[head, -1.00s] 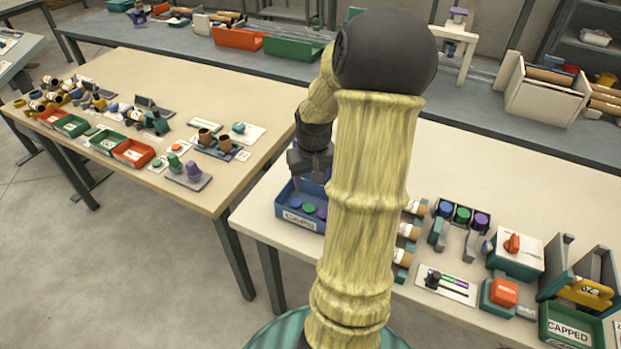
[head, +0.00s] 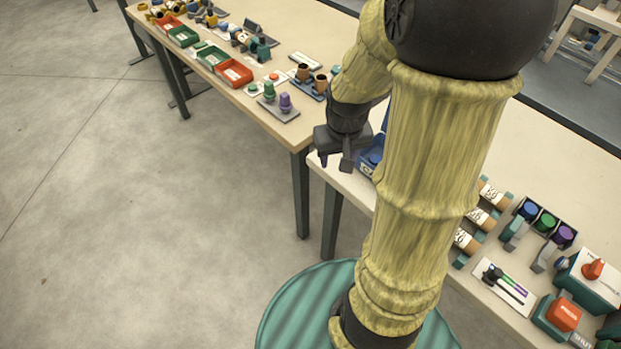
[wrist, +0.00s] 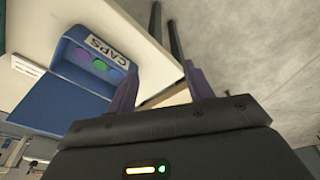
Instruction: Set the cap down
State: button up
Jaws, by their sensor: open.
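The blue bin labelled CAPS (wrist: 58,101) stands on the table beside the gripper. In the head view my arm hides most of the bin (head: 366,168). No cap is in my gripper.
Capped tubes (head: 478,217) lie on the near table, right of my arm. A holder with blue, green and purple caps (head: 545,222) and a red-knobbed device (head: 592,270) stand farther right. Another table (head: 290,125) with trays is at the back left. Open floor lies left.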

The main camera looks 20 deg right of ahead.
jog(key=s+a+n, duration=0.1)
jog(key=s+a, duration=0.3)
jog(key=a, duration=0.4)
jog(key=shift+s+a+r+n+t+y, duration=0.25)
jog(key=shift+a+r+n+t+y, duration=0.05)
jog(key=shift+a+r+t, duration=0.1)
jog(key=shift+c, duration=0.2)
jog(key=c, duration=0.3)
jog(key=shift+d, duration=0.15)
